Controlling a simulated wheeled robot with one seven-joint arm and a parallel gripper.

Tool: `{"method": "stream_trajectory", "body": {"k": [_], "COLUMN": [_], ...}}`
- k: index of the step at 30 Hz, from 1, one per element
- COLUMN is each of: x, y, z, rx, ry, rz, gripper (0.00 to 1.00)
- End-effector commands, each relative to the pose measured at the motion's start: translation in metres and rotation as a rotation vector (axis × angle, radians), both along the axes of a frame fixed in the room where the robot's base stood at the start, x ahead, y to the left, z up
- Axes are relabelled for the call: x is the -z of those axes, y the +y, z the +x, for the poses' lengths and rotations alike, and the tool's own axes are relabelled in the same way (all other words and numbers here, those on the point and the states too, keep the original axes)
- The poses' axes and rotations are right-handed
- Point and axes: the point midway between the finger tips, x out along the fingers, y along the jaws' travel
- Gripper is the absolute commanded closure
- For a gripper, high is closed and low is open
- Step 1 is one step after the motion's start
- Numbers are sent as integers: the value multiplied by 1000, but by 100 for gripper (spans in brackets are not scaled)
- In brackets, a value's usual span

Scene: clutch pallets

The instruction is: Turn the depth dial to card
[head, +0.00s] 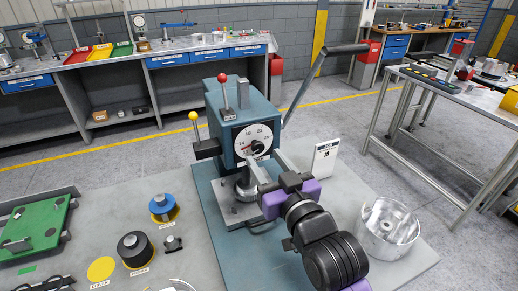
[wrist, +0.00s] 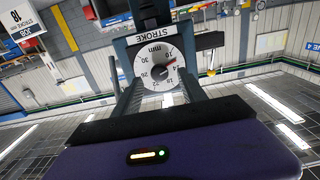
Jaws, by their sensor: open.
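The depth dial (head: 254,141) is a round white numbered face on the front of the blue-grey press (head: 232,112). In the wrist view the dial (wrist: 154,65) appears upside down, under a STROKE label (wrist: 152,37), with a small red mark near the 14. A dark grip is at its middle. My gripper (head: 264,169) is open in front of the dial; in the wrist view its fingers stand on either side of the dial's lower part, and contact cannot be told.
A long lever (head: 310,85) rises at the press's right. A red-knobbed lever (head: 222,84) and a yellow-knobbed one (head: 194,123) stand above and left. A metal drum (head: 388,228) sits right of my arm. Blue (head: 161,206) and black (head: 134,249) round parts and a green plate (head: 38,228) lie left.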

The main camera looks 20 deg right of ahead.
Motion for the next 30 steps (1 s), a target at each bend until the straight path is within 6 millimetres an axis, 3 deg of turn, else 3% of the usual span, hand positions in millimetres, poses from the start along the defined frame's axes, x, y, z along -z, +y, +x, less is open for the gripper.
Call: {"method": "stream_trajectory", "body": {"k": [3,9,19,27,30], "x": [-2,-1,0,0,0], "y": [0,0,0,0,0], "z": [19,38,42,42,42], "rx": [0,0,0,0,0], "ry": [0,0,0,-1,-1], "rz": [1,0,0,0,0], "gripper": [51,51,51,100,100]}}
